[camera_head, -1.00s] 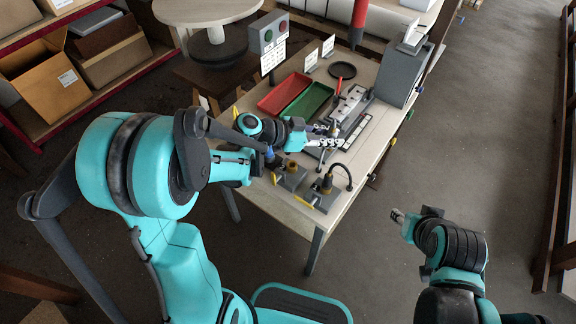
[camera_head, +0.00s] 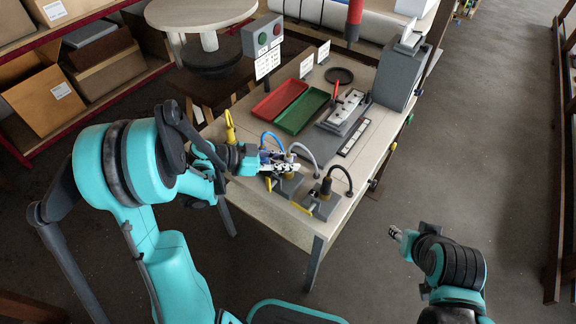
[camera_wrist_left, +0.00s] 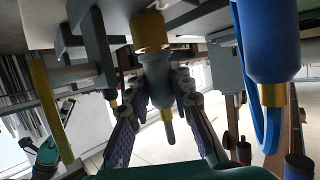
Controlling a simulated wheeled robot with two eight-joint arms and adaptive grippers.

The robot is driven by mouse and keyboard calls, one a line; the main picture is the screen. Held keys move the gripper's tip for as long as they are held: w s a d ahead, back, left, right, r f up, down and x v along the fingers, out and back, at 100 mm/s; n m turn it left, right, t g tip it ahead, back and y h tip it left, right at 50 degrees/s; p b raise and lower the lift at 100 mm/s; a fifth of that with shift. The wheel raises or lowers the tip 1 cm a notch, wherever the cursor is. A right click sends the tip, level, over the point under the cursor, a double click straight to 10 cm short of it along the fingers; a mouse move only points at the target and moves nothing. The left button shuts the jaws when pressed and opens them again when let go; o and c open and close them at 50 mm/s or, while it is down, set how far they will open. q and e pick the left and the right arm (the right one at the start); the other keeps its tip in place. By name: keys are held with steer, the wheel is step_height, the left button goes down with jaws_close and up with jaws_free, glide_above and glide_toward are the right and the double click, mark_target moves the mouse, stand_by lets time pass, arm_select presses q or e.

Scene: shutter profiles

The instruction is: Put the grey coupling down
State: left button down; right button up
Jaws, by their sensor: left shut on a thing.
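My left gripper (camera_head: 291,164) is shut on the grey coupling (camera_wrist_left: 158,85) and holds it over the front of the worktable. In the left wrist view, both fingers press on its grey body, and a brass-coloured collar (camera_wrist_left: 150,32) lies directly at its end. Whether the two touch is unclear. In the head view the coupling is mostly hidden by the fingers; a grey hose (camera_head: 305,151) arches beside them. A blue coupling (camera_wrist_left: 269,42) is to the right in the wrist view, apart from the gripper. My right gripper (camera_head: 394,233) is off the table; its finger opening is too small to judge.
A holder block with a black hose (camera_head: 325,196) stands right of the left gripper. A red tray (camera_head: 279,97) and green tray (camera_head: 303,111) lie behind. A clamping fixture (camera_head: 345,112), a grey cabinet (camera_head: 401,75) and a button box (camera_head: 263,35) stand farther back.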

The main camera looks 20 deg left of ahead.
arm_select(q)
steer(key=shift+f, duration=0.1)
steer(key=shift+f, duration=0.15)
steer(key=c, duration=1.3)
jaws_free()
steer(key=shift+c, duration=0.2)
steer(key=p+v, duration=0.4)
steer(key=v, duration=0.8)
